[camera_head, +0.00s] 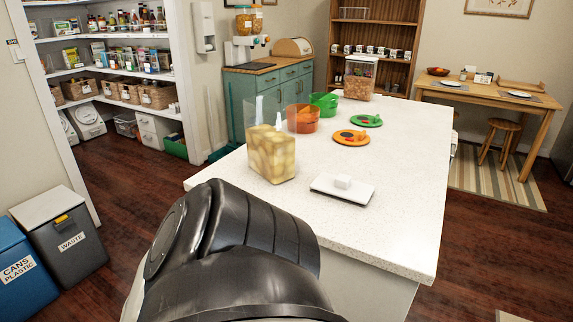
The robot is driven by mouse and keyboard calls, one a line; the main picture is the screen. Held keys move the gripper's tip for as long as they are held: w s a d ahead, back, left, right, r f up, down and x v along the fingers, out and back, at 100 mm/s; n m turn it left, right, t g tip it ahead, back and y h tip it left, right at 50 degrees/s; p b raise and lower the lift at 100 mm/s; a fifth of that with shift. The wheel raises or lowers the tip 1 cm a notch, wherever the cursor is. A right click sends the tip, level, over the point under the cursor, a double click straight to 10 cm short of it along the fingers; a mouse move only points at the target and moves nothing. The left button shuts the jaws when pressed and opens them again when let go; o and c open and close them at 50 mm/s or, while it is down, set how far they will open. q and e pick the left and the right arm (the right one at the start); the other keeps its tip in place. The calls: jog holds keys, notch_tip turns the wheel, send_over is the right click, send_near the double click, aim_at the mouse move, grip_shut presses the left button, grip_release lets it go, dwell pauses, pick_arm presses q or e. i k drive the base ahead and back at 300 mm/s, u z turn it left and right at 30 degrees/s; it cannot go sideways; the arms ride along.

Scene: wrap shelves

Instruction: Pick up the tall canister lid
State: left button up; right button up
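No lid shows on this canister. Two pale upright shapes show at its clear upper part; I cannot tell what they are. My black arm link fills the lower middle of the head view, in front of the counter. Neither gripper can be made out, and nothing visible touches the lid.
On the white counter (405,150) are an orange bowl (303,119), a green bowl (323,101), an orange lid (351,138), a green lid (366,120) and another filled canister (360,78). Counter right of the white lid is clear. Bins (60,240) stand on the floor at left.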

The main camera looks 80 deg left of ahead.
aim_at(358, 193)
jog(key=u, duration=2.75)
